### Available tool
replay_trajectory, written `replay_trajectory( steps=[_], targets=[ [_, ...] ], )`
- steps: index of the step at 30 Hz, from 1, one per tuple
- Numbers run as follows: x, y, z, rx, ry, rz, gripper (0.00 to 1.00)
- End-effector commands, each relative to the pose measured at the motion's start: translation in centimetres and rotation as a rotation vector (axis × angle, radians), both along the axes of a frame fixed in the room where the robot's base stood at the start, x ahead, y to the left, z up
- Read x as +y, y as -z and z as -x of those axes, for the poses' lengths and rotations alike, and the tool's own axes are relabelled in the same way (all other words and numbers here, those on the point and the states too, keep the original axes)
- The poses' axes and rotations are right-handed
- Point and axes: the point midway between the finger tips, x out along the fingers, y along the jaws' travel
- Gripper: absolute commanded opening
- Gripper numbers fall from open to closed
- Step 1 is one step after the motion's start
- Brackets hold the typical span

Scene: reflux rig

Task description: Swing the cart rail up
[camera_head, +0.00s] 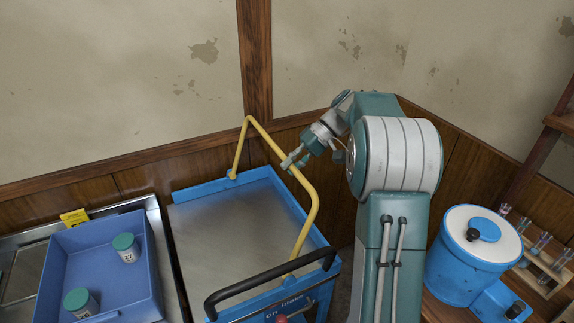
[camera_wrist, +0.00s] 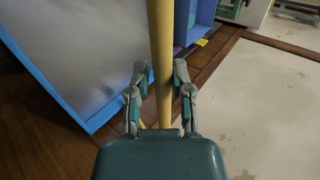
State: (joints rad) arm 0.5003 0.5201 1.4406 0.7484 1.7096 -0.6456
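The cart rail (camera_head: 268,139) is a bent yellow tube on a blue cart (camera_head: 215,225) with a grey top. The rail's ends meet the cart's far left corner and its near right side, and its bar stands raised above the top. My gripper (camera_head: 291,161) is at the rail's upper bar. In the wrist view the rail (camera_wrist: 161,50) runs between the two fingers of my gripper (camera_wrist: 162,78). The body of my gripper hides the rail's lower part there.
A black push handle (camera_head: 262,284) spans the cart's near end. A blue bin (camera_head: 75,258) with two green-lidded jars stands to the left. A blue bucket (camera_head: 462,262) and a tube rack (camera_head: 535,275) are at the right. A wood-panelled wall (camera_head: 150,174) stands close behind the cart.

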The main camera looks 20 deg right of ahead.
Motion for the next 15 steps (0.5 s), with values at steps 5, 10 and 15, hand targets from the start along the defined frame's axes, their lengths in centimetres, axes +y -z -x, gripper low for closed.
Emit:
replay_trajectory(
  steps=[5,10,15],
  targets=[
    [-1.32,0.76,0.06,0.008,0.016,0.012,0.00],
    [-1.54,0.76,0.04,0.006,0.016,0.010,0.57],
    [-1.38,0.66,0.05,0.005,0.015,0.012,0.57]
  ],
)
